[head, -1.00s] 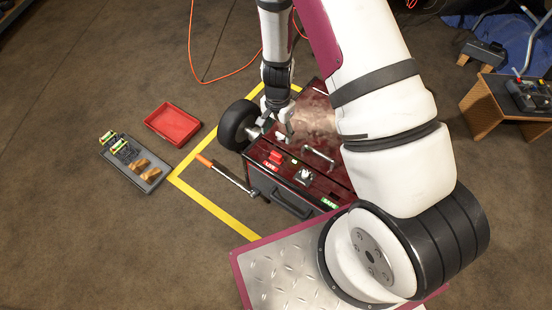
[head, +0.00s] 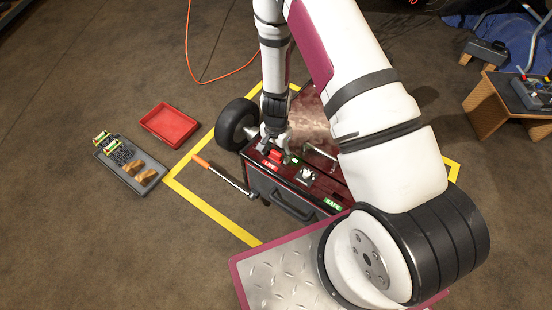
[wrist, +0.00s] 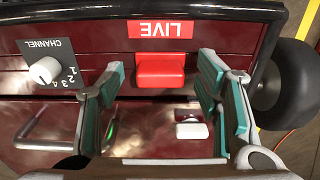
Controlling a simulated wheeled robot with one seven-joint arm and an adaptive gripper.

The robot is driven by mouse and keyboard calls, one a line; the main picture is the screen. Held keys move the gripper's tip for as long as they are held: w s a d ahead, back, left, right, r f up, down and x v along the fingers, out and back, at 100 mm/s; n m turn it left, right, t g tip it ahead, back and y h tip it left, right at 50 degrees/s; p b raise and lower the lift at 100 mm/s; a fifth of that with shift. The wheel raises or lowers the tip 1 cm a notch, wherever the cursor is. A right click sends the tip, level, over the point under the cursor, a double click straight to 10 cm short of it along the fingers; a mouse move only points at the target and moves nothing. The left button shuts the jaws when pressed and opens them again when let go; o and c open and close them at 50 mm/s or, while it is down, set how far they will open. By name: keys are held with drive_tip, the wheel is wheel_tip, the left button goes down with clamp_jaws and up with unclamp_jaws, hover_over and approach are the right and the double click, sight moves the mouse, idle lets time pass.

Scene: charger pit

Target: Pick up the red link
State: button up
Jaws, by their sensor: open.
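The red link (wrist: 160,70) is a small red block seated in the dark red top panel, beside the LIVE label (wrist: 160,29). In the head view the red link (head: 275,154) shows just in front of my gripper (head: 272,138). In the wrist view my gripper (wrist: 162,75) is open, with one teal-padded finger on each side of the link in the picture. Nothing is held. I cannot tell how high the fingertips are above the panel.
A CHANNEL knob (wrist: 45,71) stands left of the link in the wrist view, and a white cap (wrist: 192,130) lies below it. The box's wheel (head: 237,124) is at the left. A wrench (head: 226,177), red tray (head: 169,125) and grey tray (head: 130,166) lie on the floor.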

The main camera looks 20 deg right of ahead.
drive_tip(key=shift+f, duration=0.3)
drive_tip(key=shift+r, duration=0.1)
drive_tip(key=c, duration=1.3)
drive_tip(key=shift+o, duration=0.3)
